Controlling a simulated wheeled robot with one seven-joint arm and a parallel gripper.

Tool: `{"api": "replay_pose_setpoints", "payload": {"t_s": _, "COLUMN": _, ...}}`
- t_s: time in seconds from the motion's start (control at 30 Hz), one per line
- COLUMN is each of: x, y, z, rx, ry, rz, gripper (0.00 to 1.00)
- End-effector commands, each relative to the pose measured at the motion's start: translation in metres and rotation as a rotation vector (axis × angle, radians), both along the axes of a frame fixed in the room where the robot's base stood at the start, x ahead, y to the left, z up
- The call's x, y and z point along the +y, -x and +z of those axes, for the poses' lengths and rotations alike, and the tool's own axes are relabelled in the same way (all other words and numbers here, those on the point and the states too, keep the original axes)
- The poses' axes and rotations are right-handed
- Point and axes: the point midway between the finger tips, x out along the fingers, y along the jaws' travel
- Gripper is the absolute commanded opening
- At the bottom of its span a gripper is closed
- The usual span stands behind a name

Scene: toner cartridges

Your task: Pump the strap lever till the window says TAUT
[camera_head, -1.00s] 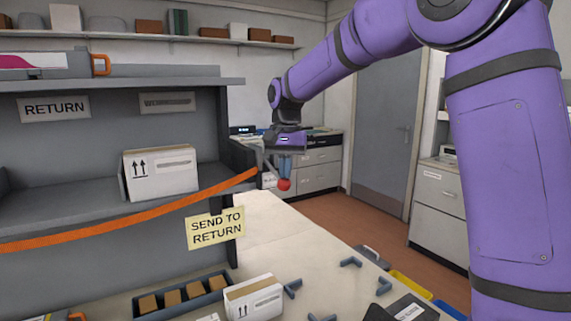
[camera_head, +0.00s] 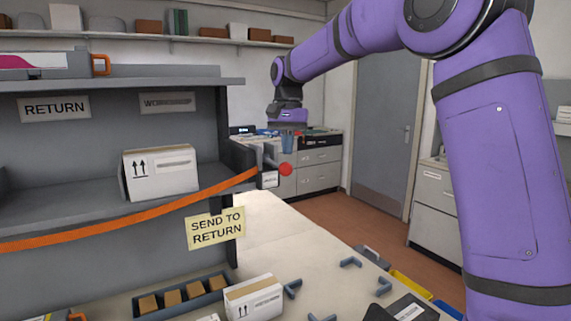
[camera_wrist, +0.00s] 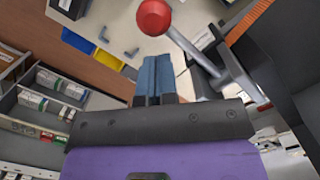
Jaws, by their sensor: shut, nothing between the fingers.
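The strap lever is a grey bar with a red ball knob (camera_head: 285,169) at the right end of the shelf, where the orange strap (camera_head: 150,213) ends. In the wrist view the red knob (camera_wrist: 153,17) is at the top, with its grey bar slanting down to the right. My gripper (camera_head: 287,150) is just above the knob, fingers pointing down. Its blue fingers (camera_wrist: 155,70) are shut with nothing between them and look apart from the knob. A small white window (camera_head: 270,179) beside the lever has marks too small to read.
A white carton (camera_head: 160,173) sits on the shelf behind the strap. On the bench (camera_head: 275,222) below are another carton (camera_head: 254,298), a dark tray (camera_head: 150,312) of brown boxes and several grey angled pieces. The air right of the lever is open.

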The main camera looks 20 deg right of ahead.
Motion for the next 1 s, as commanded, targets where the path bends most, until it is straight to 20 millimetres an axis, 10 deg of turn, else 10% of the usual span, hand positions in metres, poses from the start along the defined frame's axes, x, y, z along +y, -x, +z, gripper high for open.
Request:
{"api": "replay_pose_setpoints", "payload": {"t_s": 0.4, "x": -0.004, "y": -0.006, "z": 0.062, "rx": -0.002, "ry": 0.000, "rz": -0.001, "gripper": 0.00}}
{"api": "replay_pose_setpoints", "payload": {"t_s": 1.0, "x": -0.004, "y": -0.006, "z": 0.067, "rx": -0.002, "ry": 0.000, "rz": -0.001, "gripper": 0.00}}
